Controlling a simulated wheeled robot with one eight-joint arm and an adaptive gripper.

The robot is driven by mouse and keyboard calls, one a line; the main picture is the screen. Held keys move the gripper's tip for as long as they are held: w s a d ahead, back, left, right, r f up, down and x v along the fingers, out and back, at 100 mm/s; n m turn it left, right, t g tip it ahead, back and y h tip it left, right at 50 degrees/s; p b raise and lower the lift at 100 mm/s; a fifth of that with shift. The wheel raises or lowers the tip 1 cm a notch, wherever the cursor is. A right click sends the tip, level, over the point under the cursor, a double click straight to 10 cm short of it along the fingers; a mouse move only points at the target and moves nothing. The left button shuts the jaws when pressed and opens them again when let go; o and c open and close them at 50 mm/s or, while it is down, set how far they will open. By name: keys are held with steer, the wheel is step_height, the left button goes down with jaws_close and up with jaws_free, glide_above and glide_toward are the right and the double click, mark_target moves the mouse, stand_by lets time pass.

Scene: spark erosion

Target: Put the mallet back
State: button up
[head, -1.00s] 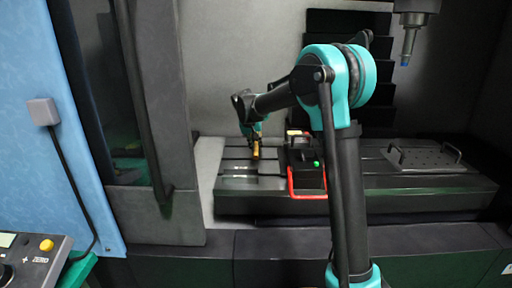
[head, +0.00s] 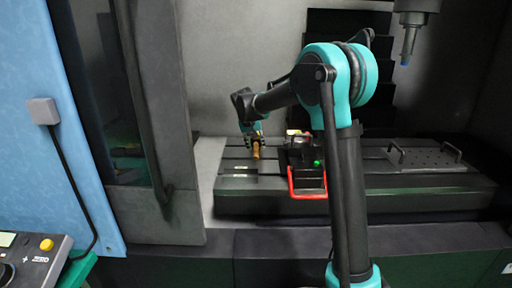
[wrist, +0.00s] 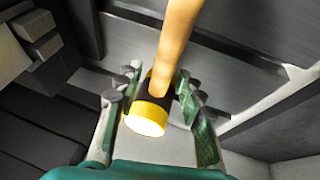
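The mallet has a pale wooden handle and a head with a dark band and a yellow face. In the wrist view the mallet (wrist: 147,115) has its head between the two fingers of my gripper (wrist: 155,100), and its handle runs toward the top edge. The fingers stand apart with visible gaps beside the head, so my gripper looks open around it. In the head view my gripper (head: 254,140) is low over the left part of the machine table, with the mallet (head: 256,151) at its fingertips. I cannot tell what the mallet rests on.
The slotted machine table (head: 236,185) spans the machine. A dark fixture (head: 305,180) with a red handle and green knob stands close right of my gripper. A plate with handles (head: 425,158) lies farther right. A spindle (head: 409,42) hangs above. The table's left end is fairly clear.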

steer(key=v, duration=1.1)
steer(key=shift+r, duration=0.2)
